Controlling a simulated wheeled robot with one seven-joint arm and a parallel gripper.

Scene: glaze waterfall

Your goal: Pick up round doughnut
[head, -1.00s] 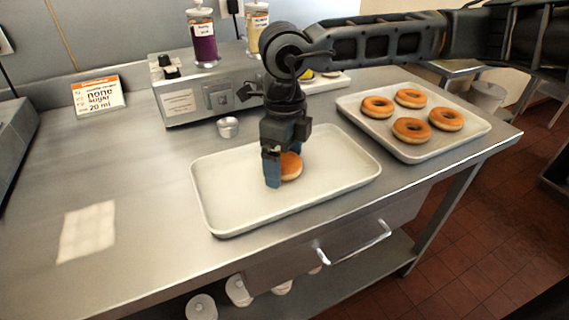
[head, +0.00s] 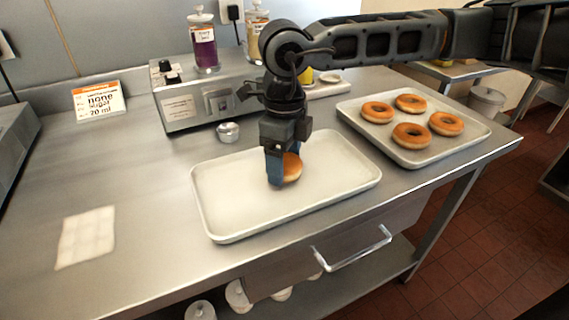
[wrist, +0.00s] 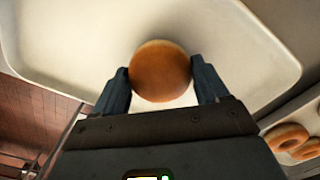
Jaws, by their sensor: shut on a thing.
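The round doughnut (head: 292,168) is golden brown and without a visible hole. In the head view it is at the near tray (head: 225,205), partly hidden behind the fingers. My gripper (head: 275,180) points down over this tray and is shut on the doughnut. In the wrist view the round doughnut (wrist: 160,71) sits between the two fingertips (wrist: 160,85), one on each side. I cannot tell whether the doughnut touches the tray.
A second tray (head: 437,155) at the right holds several ring doughnuts (head: 411,135). A metal appliance (head: 190,105), a small metal cup (head: 228,132) and a sign (head: 99,100) stand behind. The counter at the left is mostly clear.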

